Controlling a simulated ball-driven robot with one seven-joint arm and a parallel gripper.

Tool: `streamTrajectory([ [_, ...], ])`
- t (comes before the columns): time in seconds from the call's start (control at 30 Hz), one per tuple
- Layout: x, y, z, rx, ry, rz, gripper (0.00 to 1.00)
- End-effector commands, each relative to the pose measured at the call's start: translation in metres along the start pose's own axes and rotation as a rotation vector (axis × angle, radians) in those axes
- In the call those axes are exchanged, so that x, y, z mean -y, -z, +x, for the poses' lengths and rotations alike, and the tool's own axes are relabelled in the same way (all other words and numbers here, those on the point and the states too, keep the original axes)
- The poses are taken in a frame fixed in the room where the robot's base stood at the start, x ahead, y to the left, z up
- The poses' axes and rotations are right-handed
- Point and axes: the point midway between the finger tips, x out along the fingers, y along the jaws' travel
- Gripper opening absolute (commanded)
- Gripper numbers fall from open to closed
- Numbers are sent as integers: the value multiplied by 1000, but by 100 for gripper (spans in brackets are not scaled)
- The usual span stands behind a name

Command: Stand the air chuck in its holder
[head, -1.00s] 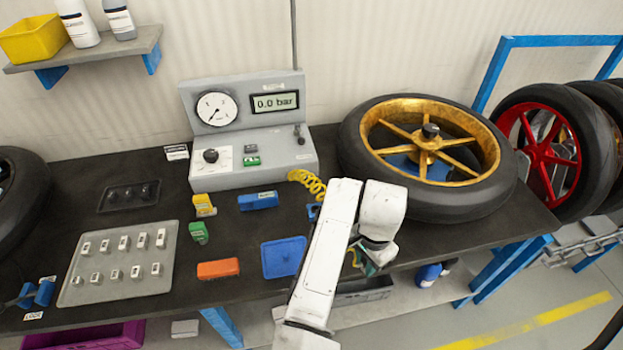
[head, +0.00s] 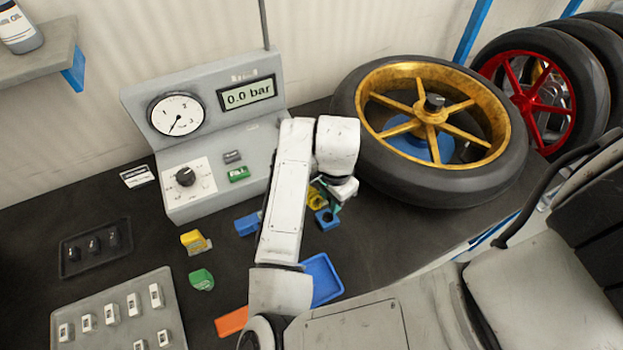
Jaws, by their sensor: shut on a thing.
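My gripper (head: 338,196) hangs at the end of my white arm, close above the bench and partly hidden by my wrist. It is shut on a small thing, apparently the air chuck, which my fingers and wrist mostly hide. The yellow coiled hose (head: 316,198) shows just left of the gripper, partly behind my arm. A small blue block with an opening (head: 327,219), which looks like the holder, sits on the bench just below and left of my fingers. I cannot tell whether the chuck touches it.
The grey gauge console (head: 217,140) reads 0.0 bar behind my arm. A gold-rimmed wheel (head: 345,100) lies right of my gripper. A blue tray (head: 322,280) and an orange block (head: 231,321) lie nearer. A yellow block (head: 193,241) and a green one (head: 201,279) stand left.

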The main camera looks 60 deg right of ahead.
Motion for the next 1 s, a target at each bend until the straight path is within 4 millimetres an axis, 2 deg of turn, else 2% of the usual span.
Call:
streamTrajectory([
  [0.27, 0, 0, 7, 0, 0, -1, 0],
  [0.8, 0, 0, 52, -1, -1, 0, 0],
  [1.0, 0, 0, 63, 0, 0, 0, 0],
])
